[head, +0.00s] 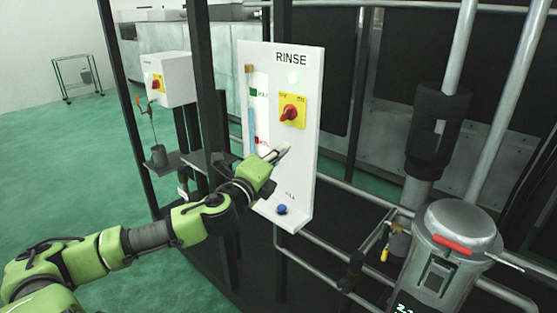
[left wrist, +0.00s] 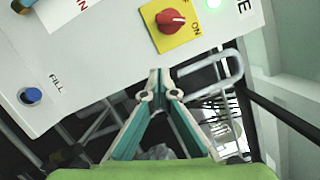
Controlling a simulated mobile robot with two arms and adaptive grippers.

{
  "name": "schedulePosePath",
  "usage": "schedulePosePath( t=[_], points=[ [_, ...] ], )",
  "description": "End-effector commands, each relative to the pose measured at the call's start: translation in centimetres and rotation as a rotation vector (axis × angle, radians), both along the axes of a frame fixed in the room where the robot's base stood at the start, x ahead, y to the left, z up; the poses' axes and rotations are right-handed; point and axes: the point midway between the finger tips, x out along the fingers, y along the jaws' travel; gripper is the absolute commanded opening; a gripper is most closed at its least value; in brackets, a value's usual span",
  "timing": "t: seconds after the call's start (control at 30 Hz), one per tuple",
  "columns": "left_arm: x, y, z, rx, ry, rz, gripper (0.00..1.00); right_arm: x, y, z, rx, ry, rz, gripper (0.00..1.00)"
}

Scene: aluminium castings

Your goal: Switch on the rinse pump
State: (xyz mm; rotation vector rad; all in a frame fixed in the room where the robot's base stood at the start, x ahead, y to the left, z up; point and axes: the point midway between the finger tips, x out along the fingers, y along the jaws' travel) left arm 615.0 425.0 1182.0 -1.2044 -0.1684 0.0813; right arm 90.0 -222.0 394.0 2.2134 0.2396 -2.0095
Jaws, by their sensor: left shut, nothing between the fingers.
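The rinse panel (head: 255,60) is a white upright board marked RINSE. It carries a red rotary switch (head: 290,112) on a yellow plate with OFF and ON marks. The switch also shows in the left wrist view (left wrist: 172,20); I cannot tell for certain which mark its handle points to. A pale green lamp (head: 293,77) above it looks lit. My left gripper (head: 284,150) is shut and empty, in front of the panel below the switch. In the left wrist view its fingertips (left wrist: 158,72) are together, apart from the switch. My right gripper is not in view.
A blue button (head: 281,209) sits low on the panel, and a level tube (head: 251,110) runs along its left side. Behind left is another white box (head: 167,78) with a red switch. Metal pipes and a grey canister (head: 456,235) stand at right.

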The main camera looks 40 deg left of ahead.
Motion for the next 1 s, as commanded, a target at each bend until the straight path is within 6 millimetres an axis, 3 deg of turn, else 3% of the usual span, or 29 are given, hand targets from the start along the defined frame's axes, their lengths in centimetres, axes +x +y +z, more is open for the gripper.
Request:
schedulePosePath(
  t=[0.23, 0.87, 1.0],
  points=[
    [-1.4, -0.2, -0.3, 0.001, 0.001, 0.0, 0.0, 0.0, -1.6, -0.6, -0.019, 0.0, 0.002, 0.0],
    [-1.6, -0.3, -0.1, 0.001, -0.001, 0.0, 0.0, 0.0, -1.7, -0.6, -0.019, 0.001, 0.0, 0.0],
    [-1.4, 0.7, -1.7, -0.03, 0.019, 0.017, 0.0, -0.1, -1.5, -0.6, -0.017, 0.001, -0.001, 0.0]
  ],
)
